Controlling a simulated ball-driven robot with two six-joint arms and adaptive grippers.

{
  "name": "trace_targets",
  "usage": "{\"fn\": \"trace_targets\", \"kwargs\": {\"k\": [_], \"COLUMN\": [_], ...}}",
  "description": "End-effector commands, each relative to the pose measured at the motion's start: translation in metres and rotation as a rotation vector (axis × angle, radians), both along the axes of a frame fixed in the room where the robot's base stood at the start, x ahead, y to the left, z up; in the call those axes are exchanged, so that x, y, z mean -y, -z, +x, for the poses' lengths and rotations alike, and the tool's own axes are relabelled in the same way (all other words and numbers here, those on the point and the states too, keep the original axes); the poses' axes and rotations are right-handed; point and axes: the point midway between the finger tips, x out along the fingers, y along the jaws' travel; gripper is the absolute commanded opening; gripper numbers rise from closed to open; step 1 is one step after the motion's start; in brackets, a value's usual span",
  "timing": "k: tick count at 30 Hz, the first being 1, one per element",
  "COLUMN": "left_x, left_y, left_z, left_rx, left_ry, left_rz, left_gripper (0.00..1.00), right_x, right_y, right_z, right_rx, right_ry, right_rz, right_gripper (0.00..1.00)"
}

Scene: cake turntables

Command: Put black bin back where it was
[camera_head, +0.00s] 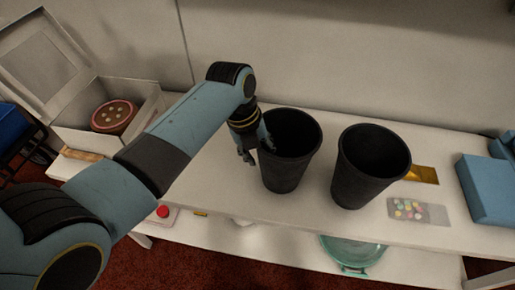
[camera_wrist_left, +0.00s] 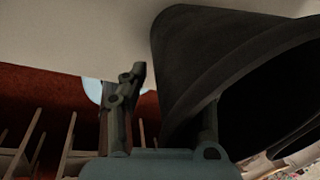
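Two black bins stand upright side by side on the white table: the left black bin (camera_head: 284,174) and the right black bin (camera_head: 358,189). My left gripper (camera_head: 257,147) is at the left rim of the left bin. In the left wrist view its two fingers (camera_wrist_left: 165,115) are apart, one outside the bin and the other over its opening. The wall of this black bin (camera_wrist_left: 195,60) passes between them, with a gap to the outer finger. Which bin the task means cannot be told. My right gripper is not in view.
A golden piece (camera_head: 424,174) and a clear packet of coloured sweets (camera_head: 418,211) lie right of the bins. A blue box (camera_head: 486,190) is farther right. An open white box (camera_head: 148,98) holds a brown cake (camera_head: 113,117). A teal object (camera_head: 352,252) is below the tabletop.

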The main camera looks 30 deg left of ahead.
Motion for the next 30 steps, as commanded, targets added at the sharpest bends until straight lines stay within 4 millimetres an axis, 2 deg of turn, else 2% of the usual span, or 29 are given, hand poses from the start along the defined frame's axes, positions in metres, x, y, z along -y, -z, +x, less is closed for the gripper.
{"fn": "trace_targets", "kwargs": {"k": [5,12,18,23,30], "left_x": [-0.004,-0.014,-0.02,-0.021,-0.022], "left_y": [-0.021,-0.074,-0.106,-0.116,-0.117], "left_z": [-0.002,-0.009,-0.014,-0.016,-0.016], "left_rx": [0.003,0.004,0.003,0.0,-0.001], "left_ry": [0.0,0.0,-0.001,0.0,0.0], "left_rz": [0.001,0.001,0.001,0.0,-0.001], "left_gripper": [0.29,0.29,0.29,0.29,0.29], "right_x": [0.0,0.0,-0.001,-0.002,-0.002], "right_y": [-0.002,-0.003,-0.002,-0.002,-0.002], "right_z": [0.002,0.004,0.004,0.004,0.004], "right_rx": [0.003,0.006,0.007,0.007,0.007], "right_ry": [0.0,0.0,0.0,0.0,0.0], "right_rz": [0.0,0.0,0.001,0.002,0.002], "right_gripper": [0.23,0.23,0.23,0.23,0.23]}}
